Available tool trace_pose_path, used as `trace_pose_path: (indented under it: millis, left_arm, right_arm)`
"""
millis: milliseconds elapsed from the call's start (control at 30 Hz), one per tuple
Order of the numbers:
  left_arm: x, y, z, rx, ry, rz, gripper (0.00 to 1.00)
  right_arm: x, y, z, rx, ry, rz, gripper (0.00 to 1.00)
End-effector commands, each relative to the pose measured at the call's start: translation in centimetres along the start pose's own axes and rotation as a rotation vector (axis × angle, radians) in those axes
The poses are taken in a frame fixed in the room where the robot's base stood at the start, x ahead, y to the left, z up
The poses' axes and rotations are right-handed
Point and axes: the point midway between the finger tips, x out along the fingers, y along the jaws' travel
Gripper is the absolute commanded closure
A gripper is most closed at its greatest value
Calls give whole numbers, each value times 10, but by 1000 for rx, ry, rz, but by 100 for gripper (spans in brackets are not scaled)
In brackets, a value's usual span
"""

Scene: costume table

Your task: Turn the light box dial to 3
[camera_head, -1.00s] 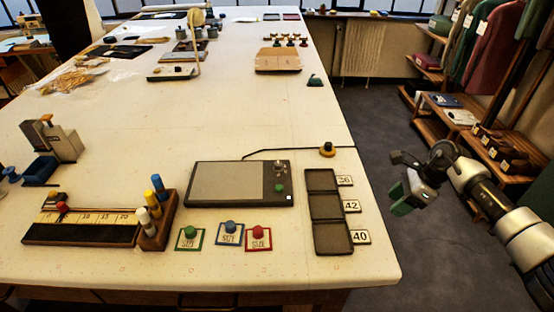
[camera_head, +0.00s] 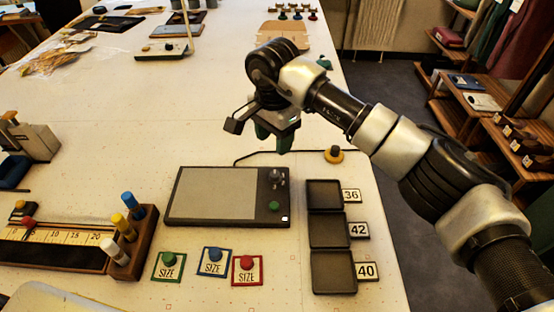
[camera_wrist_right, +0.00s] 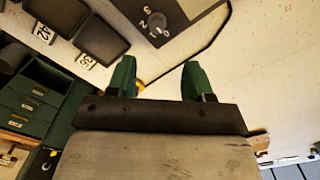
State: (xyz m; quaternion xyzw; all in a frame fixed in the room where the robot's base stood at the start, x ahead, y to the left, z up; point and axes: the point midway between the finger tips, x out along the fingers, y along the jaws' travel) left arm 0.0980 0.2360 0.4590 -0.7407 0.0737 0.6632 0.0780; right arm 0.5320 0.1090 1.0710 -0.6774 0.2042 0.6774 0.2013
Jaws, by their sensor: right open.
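The light box (camera_head: 215,196) is a flat dark panel with a large grey face, lying on the white table. Its grey dial (camera_head: 277,177) sits at the upper right corner, above a green button (camera_head: 274,207). My right gripper (camera_head: 273,140) is open and empty, above the table just behind the dial, its green fingers pointing down. In the right wrist view the dial (camera_wrist_right: 159,19) has small white digits around it, and lies beyond the open fingers (camera_wrist_right: 157,72). I cannot tell which digit the dial points to. My left gripper is out of view.
Three dark trays (camera_head: 329,231) with number cards stand right of the light box. A yellow knob (camera_head: 334,155) sits on a black cable behind them. SIZE cards with coloured knobs (camera_head: 212,258) lie in front. A wooden block with coloured pegs (camera_head: 130,240) stands left.

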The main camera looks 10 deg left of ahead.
Motion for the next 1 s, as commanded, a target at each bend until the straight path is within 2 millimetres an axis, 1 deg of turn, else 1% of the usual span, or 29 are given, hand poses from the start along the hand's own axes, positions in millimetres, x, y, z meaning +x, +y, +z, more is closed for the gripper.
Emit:
trace_pose_path:
  millis: [167,200,300,400,500,600,700,967,1000]
  left_arm:
    - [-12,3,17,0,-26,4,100]
    - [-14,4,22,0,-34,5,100]
    - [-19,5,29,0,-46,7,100]
    - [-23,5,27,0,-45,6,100]
    - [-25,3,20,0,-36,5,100]
    - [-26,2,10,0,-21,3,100]
    - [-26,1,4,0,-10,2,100]
    - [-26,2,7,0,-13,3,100]
    - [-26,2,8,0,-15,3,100]
  right_arm:
    - [28,1,0,2,-7,4,49]
    - [37,1,1,3,-8,4,49]
    - [56,1,0,3,-7,4,49]
    - [74,1,1,4,-7,4,49]
    - [87,1,0,4,-6,2,49]
    - [96,1,0,5,-6,1,49]
    - [101,1,0,4,-5,1,49]
    - [102,1,0,3,-4,0,49]
    - [102,1,0,3,-4,0,55]
